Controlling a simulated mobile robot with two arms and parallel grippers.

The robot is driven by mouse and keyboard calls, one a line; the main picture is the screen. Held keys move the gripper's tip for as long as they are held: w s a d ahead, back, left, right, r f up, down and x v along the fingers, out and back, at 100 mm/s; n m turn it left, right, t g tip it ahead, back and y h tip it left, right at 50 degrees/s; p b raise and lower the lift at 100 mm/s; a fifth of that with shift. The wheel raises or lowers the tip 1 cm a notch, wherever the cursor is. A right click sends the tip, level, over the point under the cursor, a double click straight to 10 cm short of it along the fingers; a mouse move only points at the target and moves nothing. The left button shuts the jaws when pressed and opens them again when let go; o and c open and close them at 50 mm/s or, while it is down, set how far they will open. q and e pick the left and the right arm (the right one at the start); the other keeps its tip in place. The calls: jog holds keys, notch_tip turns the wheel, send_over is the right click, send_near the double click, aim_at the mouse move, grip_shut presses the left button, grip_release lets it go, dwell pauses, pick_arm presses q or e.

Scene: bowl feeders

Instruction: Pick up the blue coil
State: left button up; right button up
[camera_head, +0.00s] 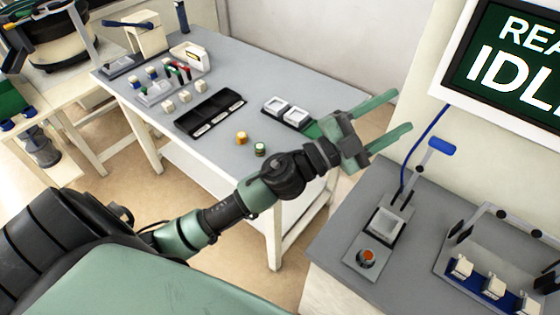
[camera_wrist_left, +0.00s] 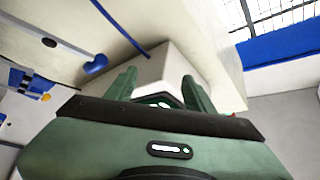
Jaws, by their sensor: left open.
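I cannot clearly make out a blue coil. A rack (camera_head: 160,94) of small coloured parts stands at the far left of the grey table, and a small blue part (camera_head: 135,85) there is too small to identify. A yellow-orange coil (camera_head: 241,138) and a green-sided coil (camera_head: 260,149) stand apart near the table's front edge. My left gripper (camera_head: 404,110) is open and empty, held in the air past the table's right end. Its two green fingers also show in the left wrist view (camera_wrist_left: 160,78). My right gripper is not in view.
A black tray (camera_head: 210,113) and a holder with two white squares (camera_head: 286,112) lie on the grey table (camera_head: 275,75). To the right are a bench (camera_head: 345,225) with a blue-handled lever fixture (camera_head: 440,147), a white-block fixture (camera_head: 493,286), and a screen (camera_head: 510,60).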

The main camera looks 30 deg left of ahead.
pick_arm(q)
jog(key=s+d+f+m+g+h, duration=0.2)
jog(key=d+f+m+g+h, duration=0.25)
jog(key=d+m+g, duration=0.45)
jog(key=a+f+m+g+y, duration=0.5)
jog(key=a+f+g, duration=0.1)
jog(key=f, duration=0.3)
jog(key=a+f+n+g+y, duration=0.1)
jog(key=a+y, duration=0.3)
jog(key=a, duration=0.4)
jog(key=a+f+n+g+y, duration=0.1)
jog(key=a+y, duration=0.3)
jog(key=a, duration=0.5)
jog(key=a+f+n+g+y, duration=0.1)
jog(key=a+y, duration=0.3)
jog(key=a, duration=0.5)
jog(key=shift+w+a+f, duration=0.2)
jog(key=shift+w+f, duration=0.1)
jog(key=shift+f, duration=0.3)
jog(key=shift+a+f, duration=0.15)
jog(key=shift+f, duration=0.2)
jog(key=f, duration=0.4)
jog(key=f+p, duration=0.1)
jog(key=f, duration=0.1)
jog(key=shift+s+f, duration=0.25)
jog(key=shift+f, duration=0.15)
grip_shut()
